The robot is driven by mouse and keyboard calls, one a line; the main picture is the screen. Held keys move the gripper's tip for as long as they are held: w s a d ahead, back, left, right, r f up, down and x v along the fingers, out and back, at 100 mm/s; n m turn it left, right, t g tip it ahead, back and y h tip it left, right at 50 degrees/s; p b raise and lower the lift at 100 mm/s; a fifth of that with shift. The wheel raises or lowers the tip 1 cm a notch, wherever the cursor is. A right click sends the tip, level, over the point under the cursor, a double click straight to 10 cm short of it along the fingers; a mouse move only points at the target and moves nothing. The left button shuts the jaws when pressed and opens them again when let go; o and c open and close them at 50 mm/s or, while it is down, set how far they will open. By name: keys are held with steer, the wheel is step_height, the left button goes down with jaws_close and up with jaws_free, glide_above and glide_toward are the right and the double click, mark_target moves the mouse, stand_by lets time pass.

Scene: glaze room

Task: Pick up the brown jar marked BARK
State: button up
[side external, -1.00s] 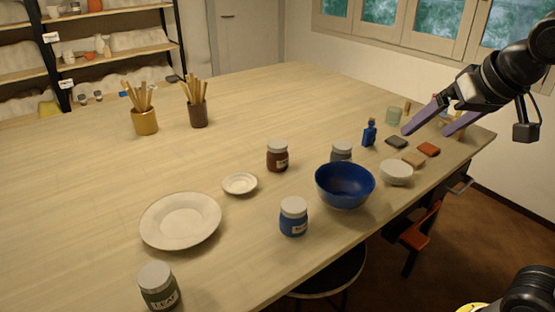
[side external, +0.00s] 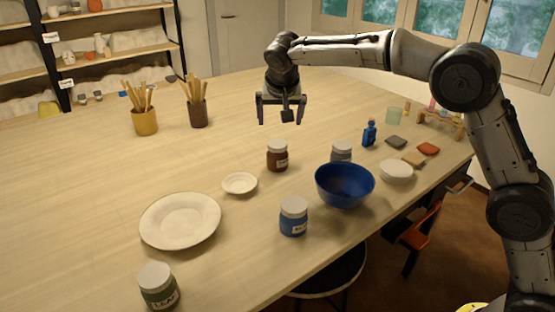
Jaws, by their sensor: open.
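A brown jar (side external: 277,157) with a pale lid and a small label stands upright on the wooden table, near the middle of the side external view. The writing on its label is too small to read. My gripper (side external: 280,122) is open and empty, pointing down, and shows just above the jar in the picture, apart from it.
A grey jar (side external: 341,152) and a blue bowl (side external: 344,185) stand right of the brown jar, with a blue jar (side external: 293,217) nearer. A small white dish (side external: 240,184) lies to its left. Brush pots (side external: 198,114) stand farther back. The table left of the jar is mostly clear.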

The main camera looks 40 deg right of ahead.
mark_target(278, 144)
steer(key=x, duration=1.4)
steer(key=shift+s+a+f, duration=0.25)
steer(key=shift+a+f, duration=0.05)
steer(key=shift+r, duration=0.1)
steer(key=c, duration=1.6)
